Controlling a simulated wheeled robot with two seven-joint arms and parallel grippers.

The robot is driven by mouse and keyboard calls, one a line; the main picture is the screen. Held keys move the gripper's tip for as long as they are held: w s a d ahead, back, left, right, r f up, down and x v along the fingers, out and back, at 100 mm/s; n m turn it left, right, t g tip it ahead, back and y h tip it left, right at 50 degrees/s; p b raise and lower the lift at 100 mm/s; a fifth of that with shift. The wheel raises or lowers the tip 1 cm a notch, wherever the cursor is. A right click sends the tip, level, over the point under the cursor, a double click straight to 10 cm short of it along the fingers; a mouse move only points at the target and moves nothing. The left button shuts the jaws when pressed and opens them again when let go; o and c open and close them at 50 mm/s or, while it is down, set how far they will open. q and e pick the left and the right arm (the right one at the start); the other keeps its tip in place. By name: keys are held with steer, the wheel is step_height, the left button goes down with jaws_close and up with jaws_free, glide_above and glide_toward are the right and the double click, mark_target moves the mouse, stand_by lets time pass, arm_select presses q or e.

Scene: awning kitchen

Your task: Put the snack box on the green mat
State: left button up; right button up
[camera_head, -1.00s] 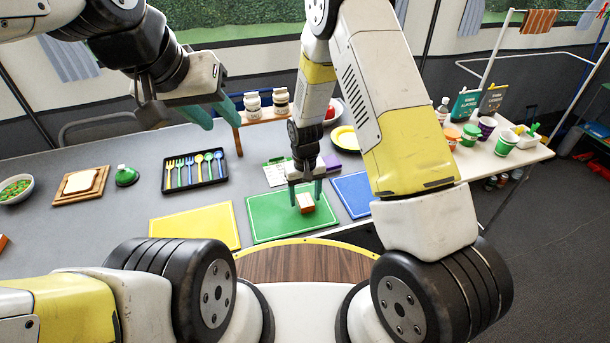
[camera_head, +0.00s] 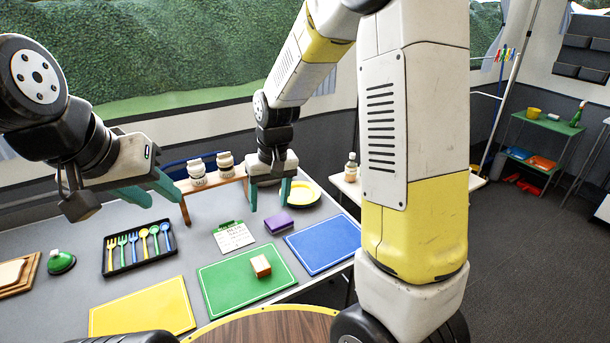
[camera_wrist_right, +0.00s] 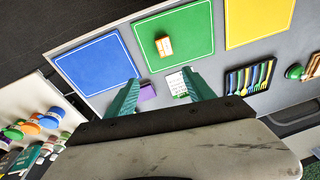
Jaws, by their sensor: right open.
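The snack box (camera_head: 261,266), small with orange sides and a pale top, rests on the green mat (camera_head: 222,292), right of its middle. It also shows on the mat in the right wrist view (camera_wrist_right: 164,46). My right gripper (camera_head: 268,200) is open and empty, raised above the table behind the mat, apart from the box. Its two green fingers show in the right wrist view (camera_wrist_right: 158,88) with nothing between them. My left gripper (camera_head: 150,195) hangs above the left part of the table; its green fingers seem apart, with nothing seen between them.
A yellow mat (camera_head: 140,312) lies left of the green mat and a blue mat (camera_head: 325,245) right of it. A black cutlery tray (camera_head: 140,265) lies further left.

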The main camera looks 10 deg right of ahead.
steer(key=s+d+r+m+t, duration=0.1)
steer(key=s+d+r+t, duration=0.1)
steer(key=s+d+r, duration=0.3)
steer(key=s+d+r+m+t+y, duration=0.1)
steer(key=s+d+r, duration=0.4)
steer(key=s+r, duration=0.6)
steer(key=shift+s+r+t, duration=0.35)
steer(key=shift+s+t, duration=0.45)
steer(key=shift+t, duration=0.1)
